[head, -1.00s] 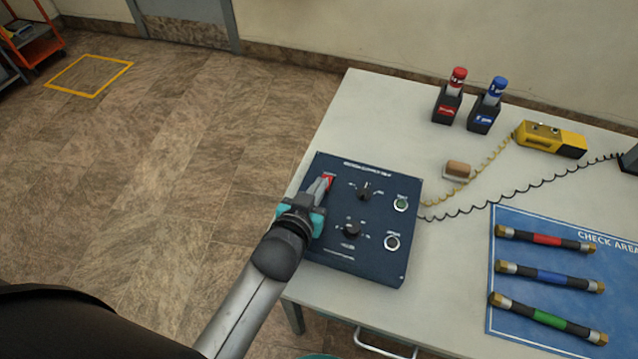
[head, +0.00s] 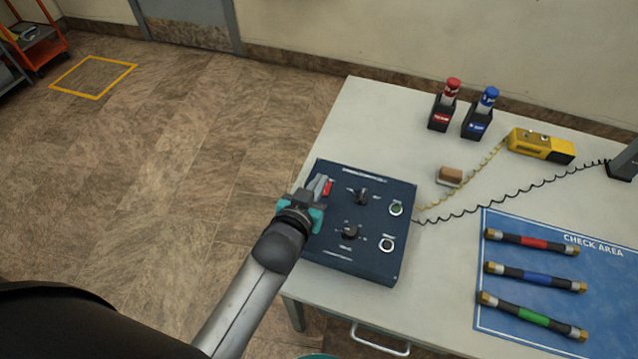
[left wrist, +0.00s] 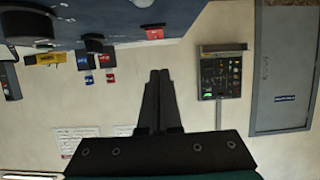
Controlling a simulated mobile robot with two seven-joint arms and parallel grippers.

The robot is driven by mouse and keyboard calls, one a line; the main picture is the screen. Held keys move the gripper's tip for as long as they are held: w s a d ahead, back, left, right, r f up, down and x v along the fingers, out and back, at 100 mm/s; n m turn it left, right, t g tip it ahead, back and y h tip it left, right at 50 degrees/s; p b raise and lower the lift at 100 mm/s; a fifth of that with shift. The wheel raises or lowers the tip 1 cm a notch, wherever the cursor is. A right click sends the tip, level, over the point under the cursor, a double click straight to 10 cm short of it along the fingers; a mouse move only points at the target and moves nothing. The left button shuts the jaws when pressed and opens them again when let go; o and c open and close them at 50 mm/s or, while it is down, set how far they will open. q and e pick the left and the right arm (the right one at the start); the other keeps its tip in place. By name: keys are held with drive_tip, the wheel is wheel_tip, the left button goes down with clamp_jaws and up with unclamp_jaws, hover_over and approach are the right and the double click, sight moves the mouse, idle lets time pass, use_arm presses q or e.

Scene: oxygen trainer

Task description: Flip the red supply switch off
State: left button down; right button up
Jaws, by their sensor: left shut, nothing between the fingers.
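The red supply switch (head: 328,187) sits at the upper left of the dark blue control panel (head: 330,255). It also shows as a red piece near the top of the left wrist view (left wrist: 154,33). My left gripper (head: 319,182) is shut and empty, with its fingertips just left of the red switch in the head view. In the left wrist view the shut fingers (left wrist: 160,76) point toward the red switch, with a visible gap in the picture. I cannot tell the switch's position. My right gripper is not in view.
The panel also bears two black knobs, the upper knob (head: 362,197) and the lower knob (head: 350,232), and two round buttons. Red and blue bottles, a yellow device (head: 541,146) and a blue mat (head: 500,340) with hoses are farther right. Bare floor lies left of the table.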

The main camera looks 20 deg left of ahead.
use_arm(q)
drive_tip(key=shift+r+p, duration=0.45)
drive_tip(key=shift+r, duration=0.25)
drive_tip(key=s, duration=0.6)
drive_tip(key=s+r, duration=0.1)
drive_tip(key=s, duration=0.3)
drive_tip(key=shift+a, duration=0.15)
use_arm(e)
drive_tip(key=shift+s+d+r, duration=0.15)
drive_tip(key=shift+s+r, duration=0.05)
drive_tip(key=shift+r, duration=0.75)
